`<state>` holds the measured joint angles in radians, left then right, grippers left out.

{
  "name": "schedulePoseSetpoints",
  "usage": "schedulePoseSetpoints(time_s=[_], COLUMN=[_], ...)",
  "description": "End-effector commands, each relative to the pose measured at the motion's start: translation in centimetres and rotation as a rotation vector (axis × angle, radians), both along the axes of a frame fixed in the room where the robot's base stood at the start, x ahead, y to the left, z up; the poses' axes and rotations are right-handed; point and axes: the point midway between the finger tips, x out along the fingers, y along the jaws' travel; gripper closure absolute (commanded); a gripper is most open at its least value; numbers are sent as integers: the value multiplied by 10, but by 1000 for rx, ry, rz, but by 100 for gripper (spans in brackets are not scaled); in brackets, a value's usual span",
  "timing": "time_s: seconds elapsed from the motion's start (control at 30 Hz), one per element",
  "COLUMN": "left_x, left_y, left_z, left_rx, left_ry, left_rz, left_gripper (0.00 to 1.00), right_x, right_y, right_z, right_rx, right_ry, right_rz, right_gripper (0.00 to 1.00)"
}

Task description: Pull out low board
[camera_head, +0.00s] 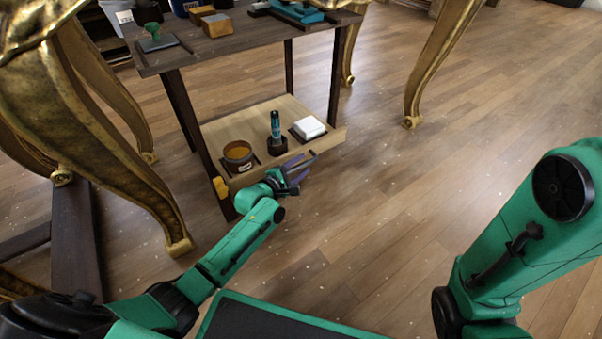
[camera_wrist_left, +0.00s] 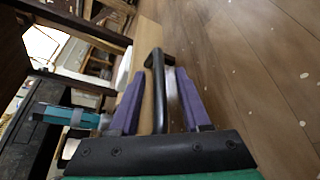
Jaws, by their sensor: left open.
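The low board (camera_head: 226,130) is a pale wood shelf near the floor, under the dark side table. It carries a tin (camera_head: 238,157), a dark-based upright blue-green item (camera_head: 275,128) and a white block (camera_head: 309,128). My left gripper (camera_head: 299,170) is at the board's front edge, with its purple fingers apart. In the left wrist view, a black bar handle (camera_wrist_left: 158,92) on the board's edge (camera_wrist_left: 148,35) stands between the open fingers (camera_wrist_left: 160,74). I cannot tell whether either finger touches it. My right arm shows at the right, but its gripper is out of view.
The dark table top (camera_head: 225,42) above holds a green-handled stamp (camera_head: 153,33), a yellow-brown box (camera_head: 217,25) and a teal item (camera_head: 297,11). Curved gilt legs (camera_head: 110,150) stand close on the left; another (camera_head: 437,65) is at the back right. The wood floor (camera_head: 390,185) in front is clear.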

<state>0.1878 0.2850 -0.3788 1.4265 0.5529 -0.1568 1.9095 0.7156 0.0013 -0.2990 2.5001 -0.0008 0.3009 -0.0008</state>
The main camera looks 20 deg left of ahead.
Motion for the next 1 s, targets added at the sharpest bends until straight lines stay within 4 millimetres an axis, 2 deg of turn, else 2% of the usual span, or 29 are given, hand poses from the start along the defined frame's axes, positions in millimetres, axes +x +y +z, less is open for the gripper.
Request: schedulePoseSetpoints(time_s=[0.23, 0.3, 0.37, 1.0], left_x=[2, 2, 1, 1], left_y=[-1, -1, -1, 0], left_z=[1, 1, 1, 0], left_rx=[0, 0, 0, 1], left_ry=[0, 0, 0, 0], left_rz=[0, 0, 0, 0], left_gripper=[53, 80, 100, 100], right_x=[-1, -1, -1, -1], right_y=[0, 0, 0, 0], right_z=[0, 0, 0, 0], right_rx=[0, 0, 0, 0], right_ry=[-2, -2, -2, -2], right_rz=[-2, -2, -2, -2], right_gripper=[39, 39, 39, 39])
